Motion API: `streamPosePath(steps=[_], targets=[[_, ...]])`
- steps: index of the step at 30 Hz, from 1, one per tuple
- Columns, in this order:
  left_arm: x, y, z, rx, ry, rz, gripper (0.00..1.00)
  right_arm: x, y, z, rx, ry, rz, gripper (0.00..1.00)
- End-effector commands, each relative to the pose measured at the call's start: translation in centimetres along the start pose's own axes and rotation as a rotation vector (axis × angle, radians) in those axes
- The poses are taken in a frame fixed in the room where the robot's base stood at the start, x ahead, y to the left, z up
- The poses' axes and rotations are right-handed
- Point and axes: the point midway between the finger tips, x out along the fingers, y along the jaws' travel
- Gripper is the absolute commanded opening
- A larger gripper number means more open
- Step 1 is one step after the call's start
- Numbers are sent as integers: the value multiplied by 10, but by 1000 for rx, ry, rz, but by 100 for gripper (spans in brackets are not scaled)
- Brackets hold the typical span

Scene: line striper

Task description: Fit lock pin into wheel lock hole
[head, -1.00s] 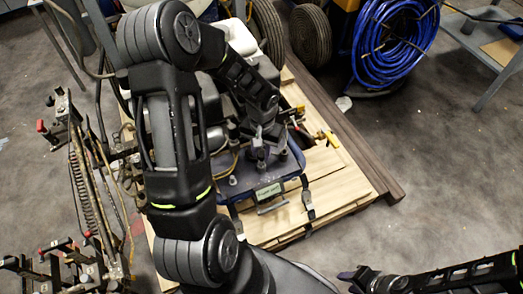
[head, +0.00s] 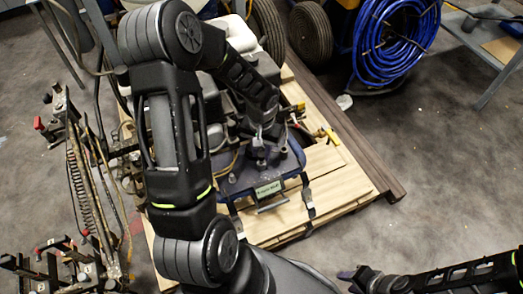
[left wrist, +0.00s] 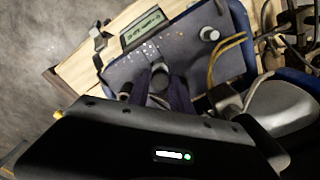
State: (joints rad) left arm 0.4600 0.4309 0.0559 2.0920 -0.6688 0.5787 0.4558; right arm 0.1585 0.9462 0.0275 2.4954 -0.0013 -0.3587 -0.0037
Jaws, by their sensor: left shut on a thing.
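My left gripper (head: 262,137) is over the blue-grey tray of the line striper (head: 232,187). In the left wrist view its dark fingers (left wrist: 159,92) are shut around a dark, round-topped piece (left wrist: 160,74), which appears to be the lock pin. The fingers and my arm hide most of it. I cannot make out the wheel lock hole or whether the pin touches it. My right gripper (head: 357,276) is at the lower right, away from the machine; its jaw opening is unclear.
The machine stands on a wooden pallet (head: 335,190). A small display (head: 268,189) is on the tray's front. A metal rack with hoses (head: 85,190) stands at left. A blue hose reel (head: 395,40) stands at the back right.

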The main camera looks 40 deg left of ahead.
Motion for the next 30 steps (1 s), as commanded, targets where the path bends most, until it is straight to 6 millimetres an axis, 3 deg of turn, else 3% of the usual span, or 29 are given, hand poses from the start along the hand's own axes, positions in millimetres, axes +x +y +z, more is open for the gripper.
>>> streamPosePath(steps=[22, 23, 30], targets=[[15, 0, 0, 0, 0, 0, 0, 13, 5, 0, 0, 0, 0, 36], [14, 0, 0, 0, 0, 0, 27, 12, 5, 0, 0, 0, 0, 36], [13, 0, 0, 0, 0, 0, 47, 11, 4, 0, 0, 0, 0, 36]])
